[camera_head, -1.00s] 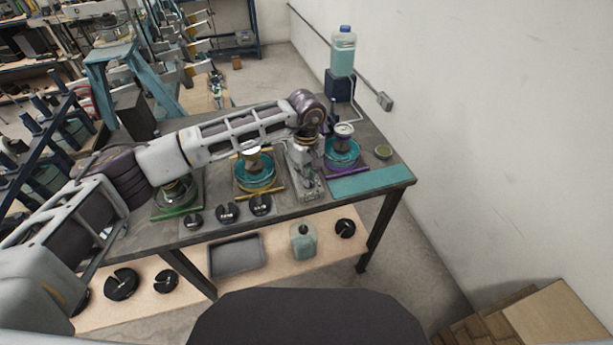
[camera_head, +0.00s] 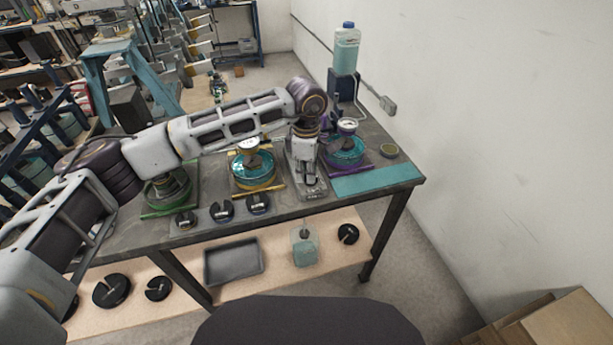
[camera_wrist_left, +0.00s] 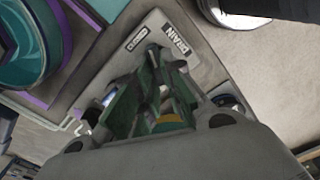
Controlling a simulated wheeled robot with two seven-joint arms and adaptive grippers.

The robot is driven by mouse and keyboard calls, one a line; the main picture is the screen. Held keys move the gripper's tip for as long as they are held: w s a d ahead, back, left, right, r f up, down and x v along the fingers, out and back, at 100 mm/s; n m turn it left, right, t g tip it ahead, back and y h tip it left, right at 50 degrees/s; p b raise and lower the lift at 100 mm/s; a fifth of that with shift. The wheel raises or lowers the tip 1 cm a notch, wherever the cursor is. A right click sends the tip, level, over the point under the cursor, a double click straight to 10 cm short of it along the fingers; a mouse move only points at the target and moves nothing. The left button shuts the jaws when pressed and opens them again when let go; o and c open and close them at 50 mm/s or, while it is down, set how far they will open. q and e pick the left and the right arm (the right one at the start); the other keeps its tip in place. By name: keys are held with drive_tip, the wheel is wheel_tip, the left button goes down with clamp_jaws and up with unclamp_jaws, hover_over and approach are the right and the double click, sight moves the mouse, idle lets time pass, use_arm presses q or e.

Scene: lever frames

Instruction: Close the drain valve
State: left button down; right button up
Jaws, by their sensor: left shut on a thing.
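The drain valve's grey plate, labelled DRAIN (camera_wrist_left: 172,38), shows in the left wrist view. Its base also shows in the head view (camera_head: 312,189) near the table's front edge, between the yellow-trimmed and purple-trimmed stations. My left gripper (camera_head: 308,181) points down over this base. In the left wrist view its fingers (camera_wrist_left: 150,95) are shut on the valve's handle, which they mostly hide. I cannot tell the handle's angle. My right gripper is in neither view.
The purple-trimmed teal dish (camera_head: 346,152) stands close right of the gripper, the yellow-trimmed dish (camera_head: 253,172) to its left. A bottle of teal liquid (camera_head: 346,52) stands at the back right. Black slotted discs (camera_head: 221,210) lie along the front. A wall borders the right.

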use_arm(q)
drive_tip(key=shift+n+b, duration=0.4)
drive_tip(key=shift+n, duration=0.3)
drive_tip(key=shift+s+n, duration=0.1)
drive_tip(key=shift+n, duration=0.3)
drive_tip(key=shift+s+n+b, duration=0.1)
drive_tip(key=shift+n+b, duration=0.65)
drive_tip(key=shift+n, duration=0.15)
drive_tip(key=shift+n+b, duration=0.3)
drive_tip(key=shift+n, duration=0.4)
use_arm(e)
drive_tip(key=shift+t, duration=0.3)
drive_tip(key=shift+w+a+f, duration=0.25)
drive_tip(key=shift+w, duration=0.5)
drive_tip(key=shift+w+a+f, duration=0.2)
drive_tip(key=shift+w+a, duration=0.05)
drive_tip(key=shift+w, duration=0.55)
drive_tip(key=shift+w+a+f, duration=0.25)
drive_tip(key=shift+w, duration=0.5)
use_arm(q)
drive_tip(key=c, duration=1.5)
unclamp_jaws()
drive_tip(key=shift+d, duration=0.1)
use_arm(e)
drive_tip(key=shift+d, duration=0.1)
use_arm(q)
drive_tip(key=shift+r, duration=0.2)
drive_tip(key=shift+r, duration=5.85)
